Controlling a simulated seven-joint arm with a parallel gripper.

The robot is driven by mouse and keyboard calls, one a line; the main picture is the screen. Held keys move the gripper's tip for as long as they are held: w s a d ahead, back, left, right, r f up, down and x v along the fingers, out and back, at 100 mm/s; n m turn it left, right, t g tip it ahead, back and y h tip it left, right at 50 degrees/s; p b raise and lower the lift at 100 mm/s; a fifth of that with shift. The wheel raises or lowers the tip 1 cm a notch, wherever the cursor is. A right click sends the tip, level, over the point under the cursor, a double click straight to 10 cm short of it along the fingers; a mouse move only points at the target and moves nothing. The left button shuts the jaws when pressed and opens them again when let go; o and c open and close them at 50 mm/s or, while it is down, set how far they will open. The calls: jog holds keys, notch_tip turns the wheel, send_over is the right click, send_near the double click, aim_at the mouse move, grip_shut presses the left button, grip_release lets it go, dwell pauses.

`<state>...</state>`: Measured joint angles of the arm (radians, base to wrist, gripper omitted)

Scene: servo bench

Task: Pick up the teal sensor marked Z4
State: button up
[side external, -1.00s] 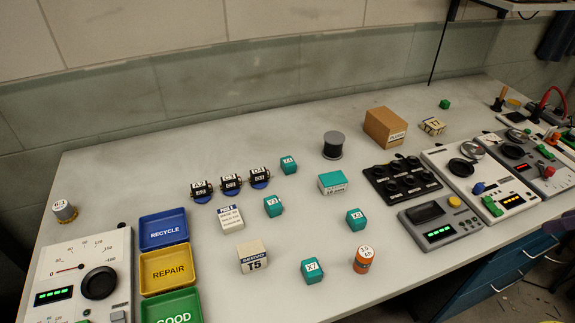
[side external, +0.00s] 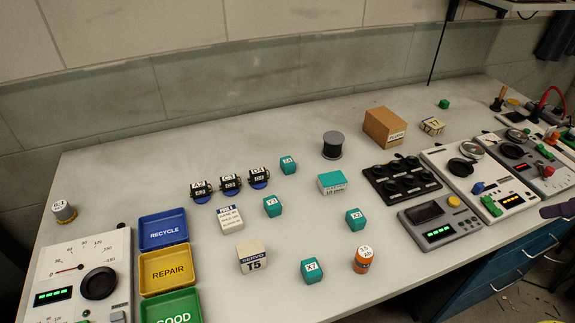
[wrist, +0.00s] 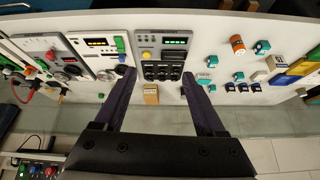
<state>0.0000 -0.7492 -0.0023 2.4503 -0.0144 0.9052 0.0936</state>
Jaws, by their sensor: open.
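Several teal cube sensors stand on the bench. The one furthest back, right of the black motors, seems to read Z4 (side external: 288,165), though its mark is tiny. It also shows small in the wrist view (wrist: 211,88), right of my gripper. Other teal cubes are the one marked X7 (side external: 312,271), one at the middle (side external: 272,207) and one to the right (side external: 355,220). My gripper (wrist: 158,74) is open and empty, its dark purple fingers wide apart, high over the bench. One purple finger (side external: 558,209) shows at the right edge of the side view, far from the cubes.
Three black motors (side external: 230,184), a dark spool (side external: 333,145) and a teal-and-white box (side external: 332,183) stand near the Z4 cube. A cardboard box (side external: 384,127) and a black knob panel (side external: 401,181) are further right. Recycle (side external: 163,230), repair and good trays are at left.

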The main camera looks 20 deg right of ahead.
jog(key=w+a+r+m+t, duration=0.1)
jog(key=w+a+r, duration=0.1)
jog(key=w+r, duration=0.6)
jog(key=w+a+r, duration=0.2)
jog(key=w+r, duration=0.2)
jog(key=w, duration=0.9)
jog(key=n+g, duration=0.2)
send_over(290, 164)
jog(key=s+d, duration=0.4)
jog(key=s, duration=0.1)
notch_tip(290, 164, down, 14)
jog(key=a+f, duration=0.4)
jog(key=f, duration=0.3)
jog(key=shift+n+g+y, duration=0.3)
jog(key=shift+n, duration=0.1)
jog(key=x, duration=1.2)
jog(key=shift+s+d+f, duration=0.1)
jog(key=shift+d+f, duration=0.05)
jog(key=shift+f, duration=0.3)
grip_shut()
